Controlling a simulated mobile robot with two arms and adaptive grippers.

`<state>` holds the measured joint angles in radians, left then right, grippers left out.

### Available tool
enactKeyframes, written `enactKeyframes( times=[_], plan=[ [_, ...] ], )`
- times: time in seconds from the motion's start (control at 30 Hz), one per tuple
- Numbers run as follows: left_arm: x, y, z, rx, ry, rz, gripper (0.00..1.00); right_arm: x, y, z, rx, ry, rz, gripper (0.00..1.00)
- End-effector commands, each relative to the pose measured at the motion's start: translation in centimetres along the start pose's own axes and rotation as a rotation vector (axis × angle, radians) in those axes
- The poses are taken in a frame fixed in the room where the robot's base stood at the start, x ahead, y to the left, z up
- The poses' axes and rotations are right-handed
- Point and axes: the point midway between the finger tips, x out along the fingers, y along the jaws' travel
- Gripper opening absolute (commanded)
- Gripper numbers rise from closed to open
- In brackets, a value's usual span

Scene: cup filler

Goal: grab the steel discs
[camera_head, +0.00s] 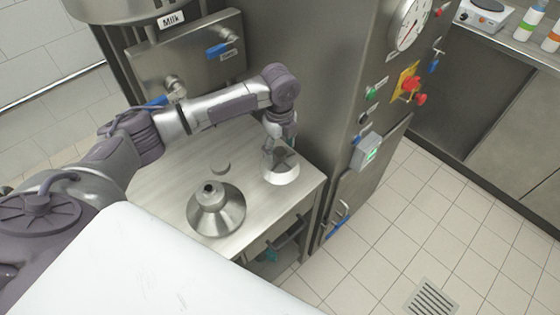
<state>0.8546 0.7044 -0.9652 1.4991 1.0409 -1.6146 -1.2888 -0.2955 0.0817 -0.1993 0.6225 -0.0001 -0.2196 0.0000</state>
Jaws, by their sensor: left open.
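My right gripper is out of view.
A steel funnel-shaped piece (216,212) stands at the worktop's front. The bare worktop (170,172) has free room to the left. A tall steel machine with a gauge (408,25) and a red knob (420,99) rises on the right. A "Milk" tank stands behind.

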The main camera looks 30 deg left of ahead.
Motion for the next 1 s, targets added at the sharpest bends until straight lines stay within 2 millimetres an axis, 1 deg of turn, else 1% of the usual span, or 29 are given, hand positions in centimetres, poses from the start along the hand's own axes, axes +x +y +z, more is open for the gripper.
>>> enactKeyframes(
  times=[0.03, 0.1, 0.2, 0.3, 0.47, 0.57, 0.7, 0.87, 0.9, 1.0],
  plan=[
    [0.7, -0.1, 0.1, -0.001, 0.001, 0.004, 0.69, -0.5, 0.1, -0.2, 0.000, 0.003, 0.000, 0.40],
    [1.8, -0.1, 0.1, -0.001, 0.001, 0.004, 0.69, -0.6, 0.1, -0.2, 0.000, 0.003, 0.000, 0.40],
    [2.7, -0.1, 0.1, 0.000, 0.000, 0.002, 0.69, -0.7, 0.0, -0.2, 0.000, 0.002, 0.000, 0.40],
    [3.0, -0.2, 0.1, 0.001, -0.001, 0.000, 0.69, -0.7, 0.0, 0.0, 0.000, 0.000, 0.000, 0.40],
    [3.0, -0.2, 0.1, 0.001, -0.001, 0.000, 0.69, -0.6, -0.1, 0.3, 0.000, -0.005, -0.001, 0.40],
    [3.0, -0.2, 0.1, 0.001, -0.001, 0.000, 0.54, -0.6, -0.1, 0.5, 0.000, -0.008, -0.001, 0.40],
    [3.0, -0.2, 0.1, 0.001, -0.001, 0.000, 0.30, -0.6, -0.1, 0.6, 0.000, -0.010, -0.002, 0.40],
    [3.0, -0.1, 0.1, 0.000, -0.001, 0.000, 0.04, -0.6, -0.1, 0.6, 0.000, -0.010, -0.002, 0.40],
    [3.0, -0.2, 0.1, 0.000, -0.001, 0.000, 0.00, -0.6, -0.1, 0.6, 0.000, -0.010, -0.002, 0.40],
    [3.0, -0.1, 0.1, 0.000, -0.001, 0.000, 0.00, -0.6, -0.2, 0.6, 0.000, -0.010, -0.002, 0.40]
  ],
)
